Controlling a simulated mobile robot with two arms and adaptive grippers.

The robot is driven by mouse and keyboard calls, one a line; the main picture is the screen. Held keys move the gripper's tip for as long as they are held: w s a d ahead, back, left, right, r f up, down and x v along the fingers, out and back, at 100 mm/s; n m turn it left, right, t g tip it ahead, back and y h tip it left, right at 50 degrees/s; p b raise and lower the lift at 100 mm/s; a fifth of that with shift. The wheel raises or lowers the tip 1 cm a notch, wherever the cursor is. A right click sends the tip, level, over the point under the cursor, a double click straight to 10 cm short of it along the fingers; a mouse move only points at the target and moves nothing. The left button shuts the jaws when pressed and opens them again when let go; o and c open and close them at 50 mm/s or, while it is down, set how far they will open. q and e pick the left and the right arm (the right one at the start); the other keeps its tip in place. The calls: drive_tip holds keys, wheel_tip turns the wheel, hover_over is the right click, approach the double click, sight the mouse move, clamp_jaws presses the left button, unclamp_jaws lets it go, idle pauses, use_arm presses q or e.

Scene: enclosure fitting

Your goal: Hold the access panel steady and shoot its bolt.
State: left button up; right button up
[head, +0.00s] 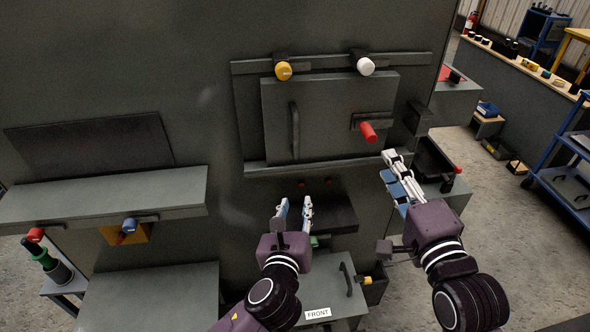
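The access panel (330,102) is a grey plate standing against the front of the large grey enclosure, above a narrow ledge. A dark vertical handle (294,132) is on its left side. A bolt with a red knob (368,132) is on its right side; whether the bolt is engaged I cannot tell. My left gripper (294,208) is below the panel, fingers apart and empty, touching nothing. My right gripper (393,168) is below and right of the red knob, apart from it. Its fingers overlap in this view, so their opening is unclear.
A yellow knob (283,71) and a white knob (366,67) sit along the panel's top edge. A grey shelf (110,195) juts out at left. A dark box (418,118) is right of the panel. A lower box marked FRONT (318,313) is beneath my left gripper.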

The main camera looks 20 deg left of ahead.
use_arm(q)
drive_tip(key=m+t+y, duration=0.1)
drive_tip(key=t+y, duration=0.1)
approach(296, 149)
drive_tip(key=d+x, duration=0.1)
drive_tip(key=x, duration=0.7)
drive_tip(key=a+x, duration=0.1)
drive_tip(key=x, duration=0.2)
drive_tip(key=shift+s, duration=0.15)
clamp_jaws()
